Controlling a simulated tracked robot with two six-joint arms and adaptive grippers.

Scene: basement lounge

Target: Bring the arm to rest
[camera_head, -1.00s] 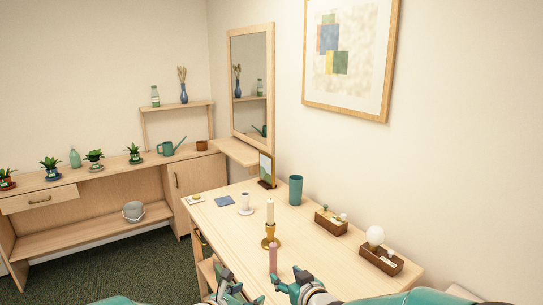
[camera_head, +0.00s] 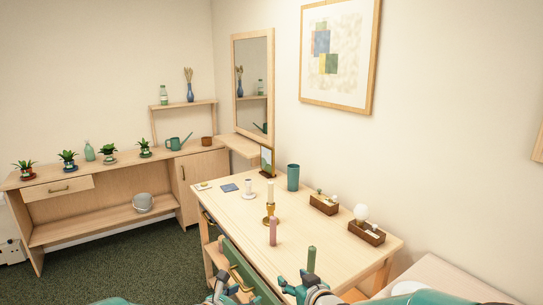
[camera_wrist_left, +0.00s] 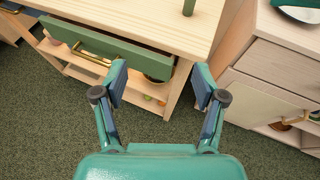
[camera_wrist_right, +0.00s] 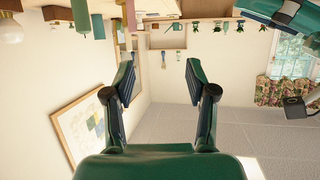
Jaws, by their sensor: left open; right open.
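My left gripper (camera_head: 228,285) is low in the head view, in front of the desk. Its left wrist view (camera_wrist_left: 160,78) shows the two fingers spread with nothing between them, above carpet near an open green drawer (camera_wrist_left: 120,57). My right gripper (camera_head: 293,283) is at the desk's near edge in the head view. Its fingers are also spread and empty in the right wrist view (camera_wrist_right: 159,72), facing the wall. The wooden desk (camera_head: 325,235) holds a pink candle (camera_head: 273,232), a green candle (camera_head: 311,259) and a cream candle in a brass holder (camera_head: 269,209).
A teal cup (camera_head: 293,177) and two brown trays (camera_head: 367,234) stand along the desk's wall side. A low shelf (camera_head: 125,216) with plants is at the left. A light wooden cabinet (camera_wrist_left: 270,70) stands right of the desk. Carpet (camera_head: 160,275) is open at left.

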